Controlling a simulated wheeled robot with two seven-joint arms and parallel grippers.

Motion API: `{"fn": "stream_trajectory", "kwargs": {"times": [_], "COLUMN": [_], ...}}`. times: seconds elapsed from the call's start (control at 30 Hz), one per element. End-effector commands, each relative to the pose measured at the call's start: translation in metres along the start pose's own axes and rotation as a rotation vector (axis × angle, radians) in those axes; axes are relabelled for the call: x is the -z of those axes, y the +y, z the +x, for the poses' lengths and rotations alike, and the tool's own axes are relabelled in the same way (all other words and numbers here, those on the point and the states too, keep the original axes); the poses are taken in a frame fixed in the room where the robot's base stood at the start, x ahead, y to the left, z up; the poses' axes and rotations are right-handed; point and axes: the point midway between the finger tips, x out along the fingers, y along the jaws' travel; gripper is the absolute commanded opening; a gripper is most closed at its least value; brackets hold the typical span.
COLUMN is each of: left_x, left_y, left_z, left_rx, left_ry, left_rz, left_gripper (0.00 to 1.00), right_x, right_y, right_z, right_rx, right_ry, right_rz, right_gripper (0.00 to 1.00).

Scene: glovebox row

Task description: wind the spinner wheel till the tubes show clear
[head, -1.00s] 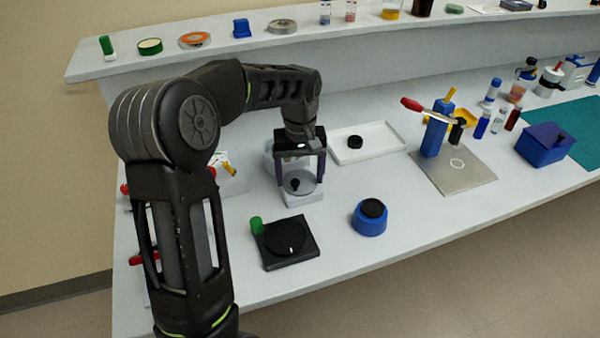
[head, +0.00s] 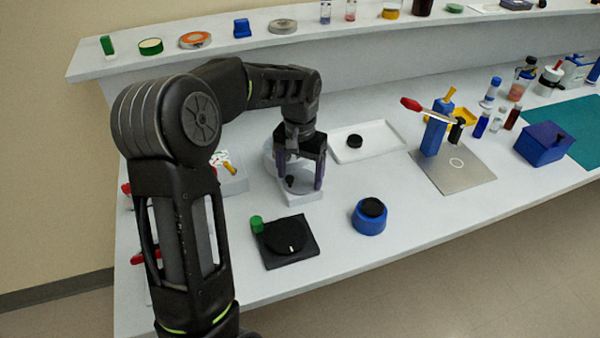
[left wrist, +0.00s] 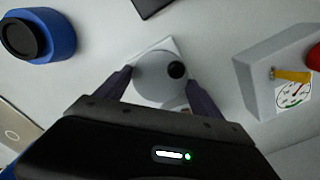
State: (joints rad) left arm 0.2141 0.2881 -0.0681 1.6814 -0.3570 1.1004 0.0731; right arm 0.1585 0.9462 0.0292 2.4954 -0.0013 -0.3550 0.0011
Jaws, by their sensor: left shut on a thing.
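The spinner wheel is a grey disc (head: 297,186) with a black knob near its rim, on a white base (head: 304,197). In the left wrist view the disc (left wrist: 155,80) lies between my fingers, its black knob at the upper right. My left gripper (head: 300,180) points down and is shut on the wheel, a dark finger at either side of the disc; it also shows in the left wrist view (left wrist: 160,76). The gripper hides part of the spinner. I cannot make out any tubes in it. My right gripper is not in view.
A black plate with a round dial (head: 286,236) and green knob stands in front. A blue round holder (head: 369,222) is to its right, a white tray (head: 380,151) behind. A gauge box (left wrist: 270,70) with a yellow lever stands close left of the spinner in the head view.

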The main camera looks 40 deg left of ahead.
Motion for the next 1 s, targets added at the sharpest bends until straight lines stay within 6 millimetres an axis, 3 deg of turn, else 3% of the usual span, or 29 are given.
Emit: {"fn": "stream_trajectory", "kwargs": {"times": [0.23, 0.27, 0.5, 0.8, 1.0], "left_x": [0.001, 0.001, 0.001, 0.0, 0.001], "left_y": [0.0, 0.0, 0.0, 0.0, 0.0], "left_z": [-0.001, -0.001, 0.0, -0.002, -0.021], "left_rx": [-0.001, -0.001, 0.0, 0.0, 0.0], "left_ry": [0.004, 0.004, 0.002, 0.001, 0.004], "left_rz": [-0.001, -0.001, -0.001, -0.001, -0.002], "left_gripper": [0.37, 0.8, 0.99, 0.99, 0.99], "right_x": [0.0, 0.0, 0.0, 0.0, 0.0], "right_y": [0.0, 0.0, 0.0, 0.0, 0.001], "right_z": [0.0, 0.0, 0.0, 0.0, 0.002], "right_rx": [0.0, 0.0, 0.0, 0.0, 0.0], "right_ry": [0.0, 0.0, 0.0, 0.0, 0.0], "right_rz": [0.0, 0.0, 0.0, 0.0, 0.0], "right_gripper": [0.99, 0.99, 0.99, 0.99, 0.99]}}
